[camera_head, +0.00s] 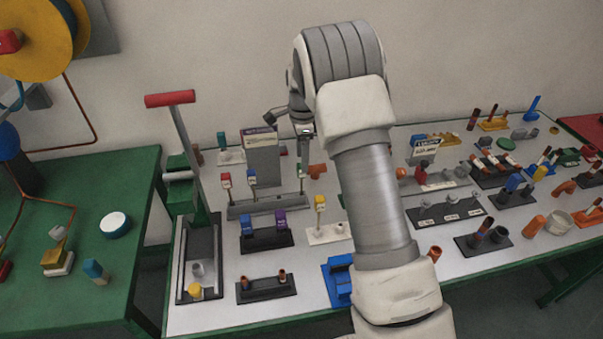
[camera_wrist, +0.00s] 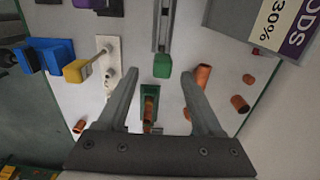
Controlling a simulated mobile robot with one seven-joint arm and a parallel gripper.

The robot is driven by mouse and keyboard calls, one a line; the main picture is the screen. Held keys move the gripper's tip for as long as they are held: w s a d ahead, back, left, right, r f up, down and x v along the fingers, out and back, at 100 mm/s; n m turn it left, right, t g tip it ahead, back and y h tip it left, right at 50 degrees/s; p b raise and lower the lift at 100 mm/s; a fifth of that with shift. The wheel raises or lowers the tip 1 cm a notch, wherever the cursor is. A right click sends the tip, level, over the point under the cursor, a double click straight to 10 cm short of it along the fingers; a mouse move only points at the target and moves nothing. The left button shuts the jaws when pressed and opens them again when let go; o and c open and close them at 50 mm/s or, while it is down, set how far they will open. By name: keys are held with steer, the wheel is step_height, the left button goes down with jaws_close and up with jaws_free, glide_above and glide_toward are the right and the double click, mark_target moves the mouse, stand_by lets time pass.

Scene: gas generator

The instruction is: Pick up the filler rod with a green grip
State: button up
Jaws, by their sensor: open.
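A small green grip (camera_wrist: 162,66) shows in the wrist view, in line with the end of a grey rack (camera_wrist: 161,22). It appears between and just beyond my fingertips, with gaps on both sides. Its rod is mostly hidden beneath it. My gripper (camera_wrist: 160,76) is open and empty. In the head view, my gripper (camera_head: 304,148) points down above the right end of the rack (camera_head: 270,204).
A grey box with a rods label (camera_head: 262,158) stands behind the rack, close by my gripper. A yellow-topped piece (camera_head: 320,201) stands on a white base to the right. Copper fittings (camera_wrist: 202,77) lie near my right finger. Green holder (camera_wrist: 150,90) lies between my fingers.

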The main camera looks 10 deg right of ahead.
steer(key=shift+w+f, duration=0.15)
steer(key=shift+f, duration=2.55)
jaws_close()
